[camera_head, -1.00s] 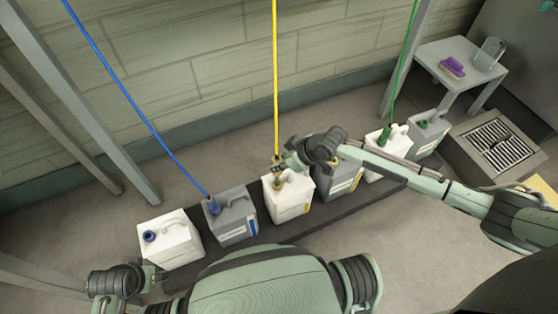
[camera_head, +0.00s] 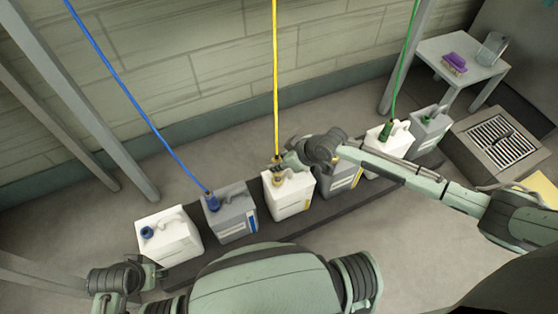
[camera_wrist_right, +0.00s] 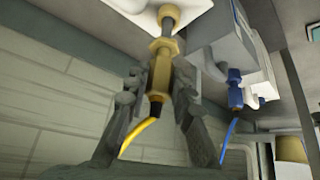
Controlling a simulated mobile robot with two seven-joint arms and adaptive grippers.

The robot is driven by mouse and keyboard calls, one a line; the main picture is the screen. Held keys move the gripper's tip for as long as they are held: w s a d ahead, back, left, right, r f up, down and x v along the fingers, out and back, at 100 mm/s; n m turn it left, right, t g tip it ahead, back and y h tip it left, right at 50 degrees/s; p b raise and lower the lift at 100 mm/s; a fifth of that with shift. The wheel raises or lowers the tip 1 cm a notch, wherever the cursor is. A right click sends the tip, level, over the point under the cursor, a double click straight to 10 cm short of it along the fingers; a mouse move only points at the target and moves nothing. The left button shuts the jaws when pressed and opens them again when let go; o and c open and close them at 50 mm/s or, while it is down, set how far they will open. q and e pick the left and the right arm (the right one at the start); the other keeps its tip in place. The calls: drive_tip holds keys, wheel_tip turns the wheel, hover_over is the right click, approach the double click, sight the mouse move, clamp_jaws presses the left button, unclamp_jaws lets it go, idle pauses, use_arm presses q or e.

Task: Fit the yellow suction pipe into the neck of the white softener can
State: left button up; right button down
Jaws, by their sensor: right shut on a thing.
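The white softener can with a yellow neck (camera_head: 288,198) stands mid-row on the dark strip. The yellow suction pipe (camera_head: 278,174) is upright at its neck, with the yellow hose rising above. In the right wrist view, my right gripper (camera_wrist_right: 156,92) is shut on the pipe's yellow fitting (camera_wrist_right: 160,75). A grey length of tube shows between the fitting's collar and the can's yellow neck (camera_wrist_right: 167,14); the tube's end appears to be inside the neck, its depth hidden. My right gripper also shows above the can in the head view (camera_head: 279,163). My left gripper (camera_head: 155,272) is low at left, its jaws unclear.
A grey can with a blue cap and hose (camera_head: 232,218) and a white can (camera_head: 170,240) stand to the left. A grey can with yellow marking (camera_head: 341,182) stands close on the right. Green-capped cans and a side table (camera_head: 462,60) are farther right.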

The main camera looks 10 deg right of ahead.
sight(279, 172)
drive_tip(key=shift+f+b, duration=1.45)
drive_tip(key=shift+f, duration=0.75)
drive_tip(key=c, duration=1.2)
unclamp_jaws()
drive_tip(key=v, duration=1.2)
